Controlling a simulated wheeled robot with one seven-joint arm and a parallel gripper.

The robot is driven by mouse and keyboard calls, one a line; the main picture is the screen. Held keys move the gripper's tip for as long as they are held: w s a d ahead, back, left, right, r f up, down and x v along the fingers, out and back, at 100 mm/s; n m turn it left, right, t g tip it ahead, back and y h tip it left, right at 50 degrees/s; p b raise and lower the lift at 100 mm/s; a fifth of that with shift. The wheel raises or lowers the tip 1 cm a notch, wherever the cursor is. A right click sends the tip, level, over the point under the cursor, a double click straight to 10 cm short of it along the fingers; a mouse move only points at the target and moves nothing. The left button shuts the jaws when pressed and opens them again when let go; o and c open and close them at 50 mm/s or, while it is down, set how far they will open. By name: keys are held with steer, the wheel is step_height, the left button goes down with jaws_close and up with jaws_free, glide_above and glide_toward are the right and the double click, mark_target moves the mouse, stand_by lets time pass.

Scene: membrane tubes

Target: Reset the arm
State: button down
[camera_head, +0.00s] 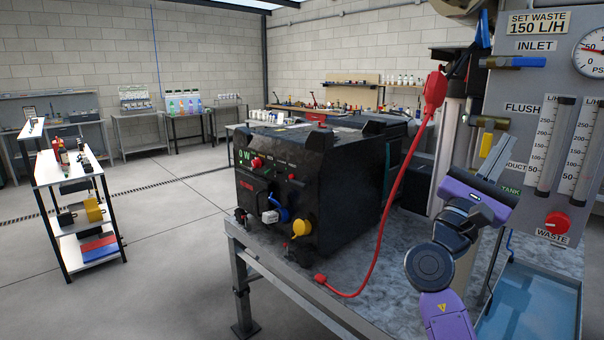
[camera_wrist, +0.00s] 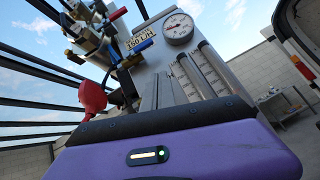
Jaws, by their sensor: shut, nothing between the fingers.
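My arm rises at the lower right of the head view. Its purple gripper (camera_head: 499,150) points up and to the right, just in front of the grey panel (camera_head: 555,120) with gauges and valves. In the wrist view my gripper's grey fingers (camera_wrist: 168,82) stand close together, with nothing seen between them. The panel with its round pressure gauge (camera_wrist: 179,28) and flow tubes (camera_wrist: 205,70) shows behind the fingers. I cannot tell whether the gripper touches the panel.
A black machine (camera_head: 300,185) stands on a metal table (camera_head: 385,300), left of my arm. A red cable (camera_head: 378,240) curves between them, with a red plug (camera_head: 435,90) above. A blue tray (camera_head: 530,300) lies below the panel.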

steer(key=w+a+f+m+t+y, duration=0.25)
steer(key=a+f+t+y, duration=0.25)
steer(key=f+t+y, duration=0.45)
steer(key=s+a+f+m+y, duration=0.2)
steer(key=s+a+f+y, duration=0.25)
steer(key=f, duration=0.45)
steer(key=s+a+f+m+y, duration=0.3)
steer(key=s+a+f+y, duration=0.15)
steer(key=f, duration=0.35)
steer(key=s+a+f+m+g+y, duration=0.1)
steer(key=s+f+m+g, duration=0.1)
steer(key=s, duration=1.1)
steer(key=s+a+f+m+g+y, duration=0.2)
steer(key=s+f+m, duration=0.3)
steer(key=s, duration=0.8)
steer(key=s+a+f+m+g+y, duration=0.2)
steer(key=s+f+m, duration=0.2)
steer(key=s, duration=0.9)
steer(key=shift+a+f+g, duration=0.15)
steer(key=shift+f+g, duration=0.2)
steer(key=shift+f, duration=0.45)
